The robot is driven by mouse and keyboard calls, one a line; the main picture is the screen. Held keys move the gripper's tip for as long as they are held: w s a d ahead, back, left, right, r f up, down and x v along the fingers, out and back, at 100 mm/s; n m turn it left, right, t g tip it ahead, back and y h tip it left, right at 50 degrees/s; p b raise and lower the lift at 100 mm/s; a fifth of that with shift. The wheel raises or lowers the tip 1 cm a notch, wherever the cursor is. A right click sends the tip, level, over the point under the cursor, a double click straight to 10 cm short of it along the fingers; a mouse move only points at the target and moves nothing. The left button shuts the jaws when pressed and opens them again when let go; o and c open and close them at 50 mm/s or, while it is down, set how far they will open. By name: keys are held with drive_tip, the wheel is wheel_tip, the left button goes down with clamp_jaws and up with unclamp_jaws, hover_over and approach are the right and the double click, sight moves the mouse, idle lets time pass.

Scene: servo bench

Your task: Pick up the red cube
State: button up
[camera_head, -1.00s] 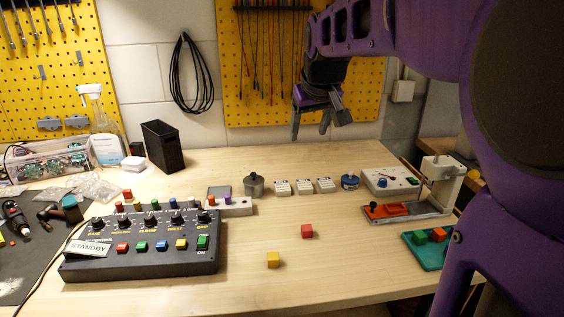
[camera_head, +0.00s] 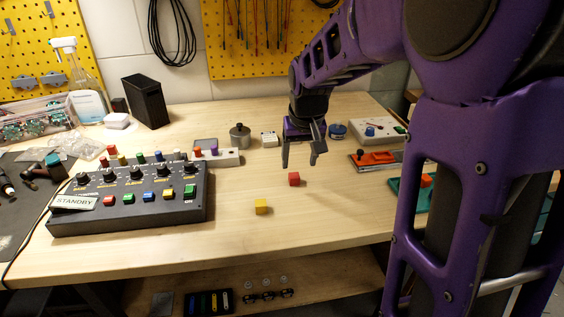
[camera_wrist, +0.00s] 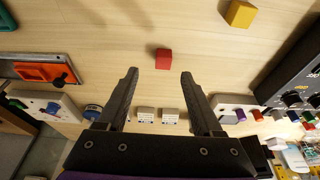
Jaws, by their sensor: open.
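The red cube (camera_head: 294,179) lies on the wooden bench, right of the control box, with a yellow cube just to its lower left. My gripper (camera_head: 301,162) hangs over the bench with its fingers pointing down, apparently above and close to the red cube. In the wrist view the gripper (camera_wrist: 159,72) is open and empty, and the red cube (camera_wrist: 163,59) shows between and just beyond the two fingertips. The cube is not touched by the fingers there.
The yellow cube (camera_head: 261,207) is near the red one. A black control box (camera_head: 130,200) with knobs and buttons stands at left. A metal pot (camera_head: 240,136), a white block (camera_head: 270,139) and an orange fixture (camera_head: 375,160) stand behind. The front bench is clear.

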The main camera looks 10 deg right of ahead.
sight(294, 175)
drive_tip(key=shift+a+b+x, duration=0.2)
drive_tip(key=shift+b+x, duration=0.1)
drive_tip(key=shift+x, duration=1.25)
drive_tip(key=shift+a+b+x, duration=0.15)
drive_tip(key=shift+b+x, duration=0.15)
drive_tip(key=shift+x, duration=1.25)
drive_tip(key=shift+w, duration=0.15)
clamp_jaws()
